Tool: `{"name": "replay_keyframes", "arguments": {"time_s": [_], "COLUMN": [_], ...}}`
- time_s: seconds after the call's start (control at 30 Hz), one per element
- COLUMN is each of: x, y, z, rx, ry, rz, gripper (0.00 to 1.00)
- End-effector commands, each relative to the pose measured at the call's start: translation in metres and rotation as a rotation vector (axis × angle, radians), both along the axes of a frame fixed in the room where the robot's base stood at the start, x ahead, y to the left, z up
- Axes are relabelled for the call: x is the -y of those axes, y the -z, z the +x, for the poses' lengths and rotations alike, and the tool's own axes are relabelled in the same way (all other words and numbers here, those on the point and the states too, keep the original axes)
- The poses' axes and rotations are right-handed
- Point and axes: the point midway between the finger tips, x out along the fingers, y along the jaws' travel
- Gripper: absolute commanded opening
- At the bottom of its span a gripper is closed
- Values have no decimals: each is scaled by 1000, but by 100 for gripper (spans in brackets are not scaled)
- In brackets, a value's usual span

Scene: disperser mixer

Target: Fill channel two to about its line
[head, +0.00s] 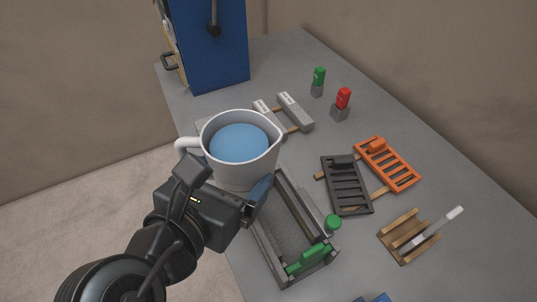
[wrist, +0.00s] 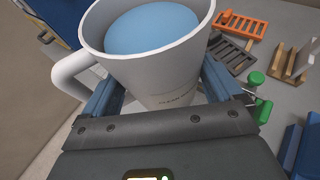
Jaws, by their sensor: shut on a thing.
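My gripper (head: 233,196) is shut on a white jug (head: 237,167) with a spout and a side handle. The jug stands about upright and holds blue liquid (head: 238,142). It also fills much of the wrist view (wrist: 150,70), between the two blue fingers. The jug is above the far left end of a long grey trough (head: 287,222) on the bench. The trough has a green latch (head: 306,259) at its near end and a green knob (head: 333,222) beside it. I cannot make out channels or fill lines; the jug and gripper hide part of the trough.
A blue cabinet (head: 205,45) stands at the back left. Two grey blocks (head: 294,111), green (head: 319,78) and red (head: 343,98) pieces, dark (head: 346,186) and orange (head: 386,164) slotted racks and a wooden stand (head: 409,236) are on the bench. The bench's right side is mostly clear.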

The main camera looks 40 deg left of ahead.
Motion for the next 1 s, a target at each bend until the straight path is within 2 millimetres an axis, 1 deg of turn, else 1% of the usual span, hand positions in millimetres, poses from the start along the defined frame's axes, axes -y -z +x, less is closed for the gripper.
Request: {"name": "replay_keyframes", "arguments": {"time_s": [0.17,0.53,0.8,1.0], "x": [-3,-18,-17,-19], "y": [3,28,53,63], "z": [-2,-15,-14,-15], "rx": [-47,-338,-424,-468], "ry": [-2,-2,2,0], "rz": [61,421,527,585], "gripper": [44,44,44,44]}}
